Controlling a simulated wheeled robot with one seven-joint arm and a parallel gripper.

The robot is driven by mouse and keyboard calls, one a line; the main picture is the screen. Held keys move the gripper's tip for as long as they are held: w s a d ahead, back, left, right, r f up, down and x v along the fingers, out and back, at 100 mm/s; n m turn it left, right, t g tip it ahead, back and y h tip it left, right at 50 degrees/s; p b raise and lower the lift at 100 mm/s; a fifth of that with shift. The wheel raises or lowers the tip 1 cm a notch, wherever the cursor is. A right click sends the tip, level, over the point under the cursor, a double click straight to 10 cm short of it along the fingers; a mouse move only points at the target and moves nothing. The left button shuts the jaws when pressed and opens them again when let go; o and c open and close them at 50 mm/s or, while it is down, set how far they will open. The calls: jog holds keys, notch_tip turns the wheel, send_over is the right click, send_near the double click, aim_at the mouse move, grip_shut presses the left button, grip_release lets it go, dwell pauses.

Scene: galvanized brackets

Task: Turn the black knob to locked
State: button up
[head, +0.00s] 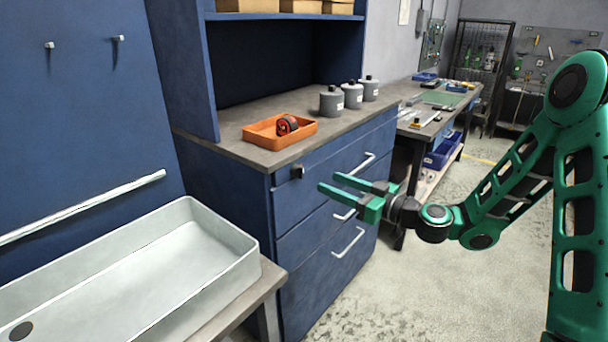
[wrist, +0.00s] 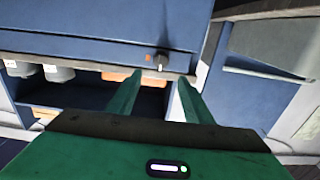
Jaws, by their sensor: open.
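The black knob (head: 298,171) sits on the upper left of the blue drawer cabinet's front (head: 318,185), just under the worktop. It also shows in the wrist view (wrist: 161,61), with a small orange mark beside it. My gripper (head: 345,196) is open and empty, in front of the cabinet and to the right of the knob in the head view. In the wrist view the knob lies beyond the two green fingertips (wrist: 160,78), roughly between them, and apart from them. I cannot read the knob's setting.
An orange tray (head: 258,136) with a dark and red item and several grey canisters (head: 331,101) stand on the worktop. Silver drawer handles (head: 347,241) stick out below and right of the knob. A pale sink basin (head: 235,240) stands at the left.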

aim_at(299, 172)
jog(key=x, duration=1)
jog(key=shift+w+a, duration=0.2)
jog(key=shift+a, duration=0.05)
jog(key=c, duration=1)
